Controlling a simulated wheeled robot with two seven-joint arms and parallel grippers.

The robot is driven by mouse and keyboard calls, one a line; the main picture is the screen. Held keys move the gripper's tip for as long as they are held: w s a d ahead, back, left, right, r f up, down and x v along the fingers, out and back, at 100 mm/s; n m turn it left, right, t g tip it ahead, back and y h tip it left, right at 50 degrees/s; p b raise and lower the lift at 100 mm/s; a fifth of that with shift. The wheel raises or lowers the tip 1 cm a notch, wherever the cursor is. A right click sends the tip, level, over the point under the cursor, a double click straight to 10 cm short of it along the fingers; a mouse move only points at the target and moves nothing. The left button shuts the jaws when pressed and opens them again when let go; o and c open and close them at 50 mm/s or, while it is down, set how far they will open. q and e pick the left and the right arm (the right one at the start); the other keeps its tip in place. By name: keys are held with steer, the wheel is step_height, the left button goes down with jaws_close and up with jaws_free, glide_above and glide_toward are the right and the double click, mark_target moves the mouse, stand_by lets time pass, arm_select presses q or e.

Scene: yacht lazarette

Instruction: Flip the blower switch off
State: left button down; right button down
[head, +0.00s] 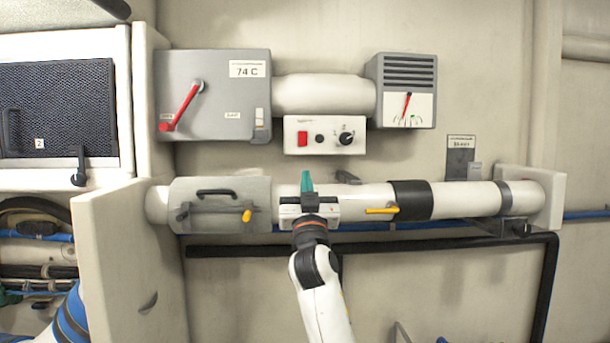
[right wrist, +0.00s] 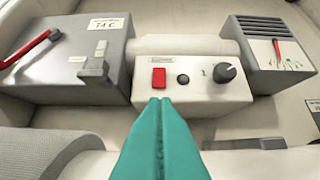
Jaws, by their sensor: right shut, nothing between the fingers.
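The blower switch appears to be the red rocker (head: 302,139) on the white control panel (head: 324,149), left of a small black button and a black knob. It also shows in the right wrist view (right wrist: 158,78). My right gripper (head: 307,178) is shut and empty, its teal fingers pointing up below the panel. In the right wrist view the shut fingertips (right wrist: 161,101) lie just below the red rocker in the picture. I cannot tell whether they touch the panel. My left gripper is not in view.
A grey box (head: 215,120) marked 74 C with a red lever (head: 181,106) is left of the panel. A gauge box (head: 405,104) with a red needle is on the right. A horizontal white pipe (head: 460,199) with yellow handles runs below, behind my right arm.

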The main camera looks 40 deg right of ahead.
steer(key=b+v, duration=0.1)
steer(key=v, duration=0.3)
steer(key=shift+w, duration=0.15)
steer(key=shift+a, duration=0.1)
steer(key=shift+f, duration=0.1)
